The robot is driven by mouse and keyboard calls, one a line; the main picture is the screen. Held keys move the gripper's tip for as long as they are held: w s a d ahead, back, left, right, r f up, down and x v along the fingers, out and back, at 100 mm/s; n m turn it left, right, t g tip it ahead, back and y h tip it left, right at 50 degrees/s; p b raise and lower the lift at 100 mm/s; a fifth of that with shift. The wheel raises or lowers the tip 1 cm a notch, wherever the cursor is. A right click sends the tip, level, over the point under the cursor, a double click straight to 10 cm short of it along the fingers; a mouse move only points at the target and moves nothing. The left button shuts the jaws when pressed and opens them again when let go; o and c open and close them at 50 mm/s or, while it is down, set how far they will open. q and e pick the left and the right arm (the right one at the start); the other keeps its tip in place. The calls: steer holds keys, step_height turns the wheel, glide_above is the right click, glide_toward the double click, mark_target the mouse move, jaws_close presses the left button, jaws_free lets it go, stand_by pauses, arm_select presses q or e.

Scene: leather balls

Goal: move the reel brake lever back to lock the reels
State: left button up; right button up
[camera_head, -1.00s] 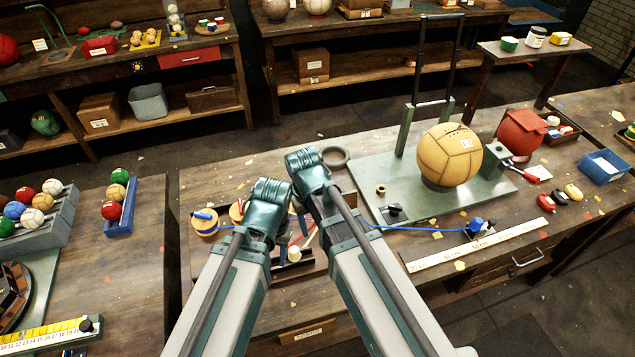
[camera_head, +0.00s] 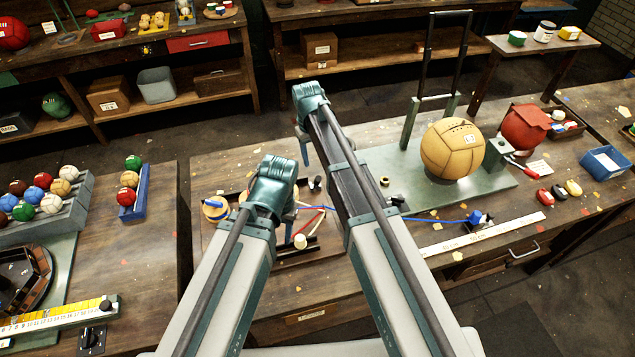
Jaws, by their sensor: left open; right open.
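A low dark tray (camera_head: 262,261) on the middle bench holds tan reels (camera_head: 215,208) at its left, with blue and red strands. A pale round knob (camera_head: 300,241) stands at the tray's front right; it may be the brake lever's end, but I cannot tell. My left gripper (camera_head: 289,226) is over the tray, just behind the knob; its wrist hides most of its fingers and part of the reels. My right gripper (camera_head: 304,150) is open and higher, beyond the tray's back edge, partly hidden behind its own wrist. Neither visibly holds anything.
A tan leather ball (camera_head: 453,149) sits on a green plate (camera_head: 485,186) with an upright frame to the right. A white ruler (camera_head: 480,234) lies along the front edge. A blue holder of balls (camera_head: 134,202) and a yellow scale (camera_head: 50,318) are at left.

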mark_target(318, 180)
steer(key=f+b, duration=0.3)
steer(key=f, duration=0.1)
steer(key=f+b, duration=0.4)
steer(key=d+f+b, duration=0.1)
steer(key=f+b, duration=0.3)
steer(key=shift+w+f, duration=0.15)
steer(key=shift+w, duration=0.05)
jaws_close()
stand_by(1.1)
